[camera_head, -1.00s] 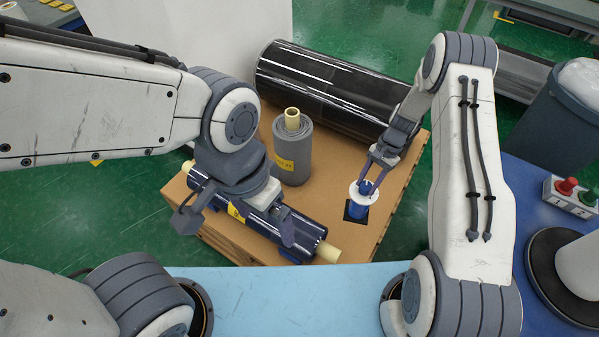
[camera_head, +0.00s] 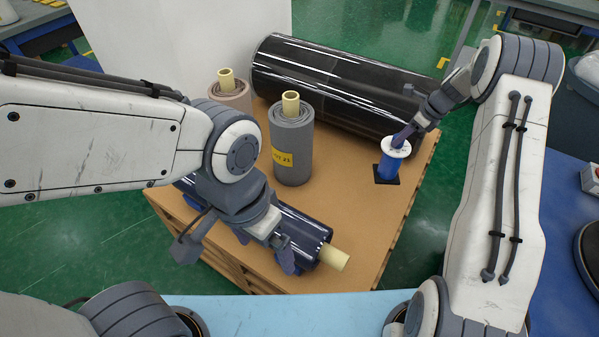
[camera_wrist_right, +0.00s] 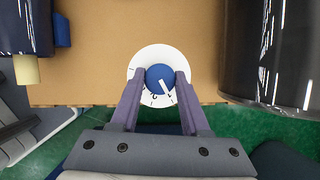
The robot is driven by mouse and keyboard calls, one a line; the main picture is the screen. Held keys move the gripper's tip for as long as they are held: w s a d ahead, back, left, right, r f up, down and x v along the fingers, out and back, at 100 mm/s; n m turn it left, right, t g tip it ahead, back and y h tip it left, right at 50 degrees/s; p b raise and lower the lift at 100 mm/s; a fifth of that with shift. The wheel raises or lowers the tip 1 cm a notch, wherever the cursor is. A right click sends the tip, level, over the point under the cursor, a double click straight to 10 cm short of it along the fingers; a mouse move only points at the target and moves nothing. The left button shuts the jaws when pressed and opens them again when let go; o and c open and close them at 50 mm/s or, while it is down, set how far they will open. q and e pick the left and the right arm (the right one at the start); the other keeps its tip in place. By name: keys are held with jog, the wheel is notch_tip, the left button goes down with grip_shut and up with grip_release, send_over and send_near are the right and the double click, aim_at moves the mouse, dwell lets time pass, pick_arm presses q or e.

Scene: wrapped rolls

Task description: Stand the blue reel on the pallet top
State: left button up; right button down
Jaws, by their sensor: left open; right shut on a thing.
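The blue reel (camera_head: 388,168) stands upright near the pallet's right side, with a white round flange at its top. A black square (camera_head: 386,179) shows under it; I cannot tell whether it touches. My right gripper (camera_head: 402,136) is shut on the reel's blue top. In the right wrist view, its fingers flank the blue cap (camera_wrist_right: 160,78) above the white flange (camera_wrist_right: 146,57). The pallet top (camera_head: 345,215) is flat and brown. My left gripper (camera_head: 281,252) is open, over a dark blue roll (camera_head: 305,227) lying at the front; my wrist hides part of it.
A grey roll (camera_head: 292,150) with a yellow label stands mid-pallet. A pinkish roll (camera_head: 231,95) stands behind it to the left. A large black wrapped roll (camera_head: 335,85) lies along the back. A cream core (camera_head: 334,257) sticks out of the dark blue roll. The pallet's right front is clear.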

jog(key=shift+w+d+r+m+t+b, duration=0.2)
jog(key=shift+w+d+m+t+b, duration=0.15)
jog(key=shift+w+d+m, duration=0.2)
jog(key=s+a+f+b, duration=0.3)
jog(key=s+a+f, duration=0.1)
jog(key=a+f, duration=0.6)
jog(key=shift+s+a+f+b, duration=0.35)
jog(key=shift+a+f+b, duration=0.05)
jog(key=shift+f, duration=0.25)
jog(key=shift+c, duration=1.9)
grip_release()
